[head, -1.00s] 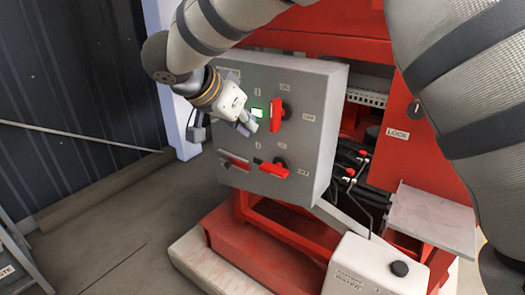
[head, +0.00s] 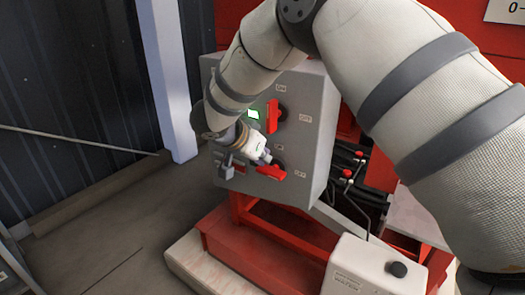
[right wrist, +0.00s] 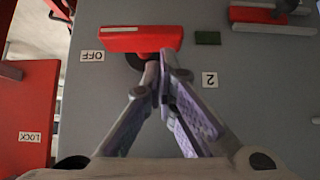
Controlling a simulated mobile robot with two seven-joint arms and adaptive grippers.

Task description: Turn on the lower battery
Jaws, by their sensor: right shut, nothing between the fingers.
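The lower battery switch has a red handle (head: 271,171) that lies nearly level on the grey panel (head: 312,110). In the right wrist view the red handle (right wrist: 140,40) crosses the picture beside an OFF label (right wrist: 92,56); a "2" label (right wrist: 210,79) and a dark, unlit indicator (right wrist: 208,38) are to its right. My right gripper (head: 266,158) is shut and empty, its fingertips (right wrist: 162,62) right at the handle's edge by its dark hub; whether they touch cannot be told. The upper switch's red handle (head: 272,116) stands upright beside a lit green indicator (head: 254,114). My left gripper is out of view.
Black cables with red clamps (head: 347,173) lie right of the panel. A white container (head: 370,268) stands in front.

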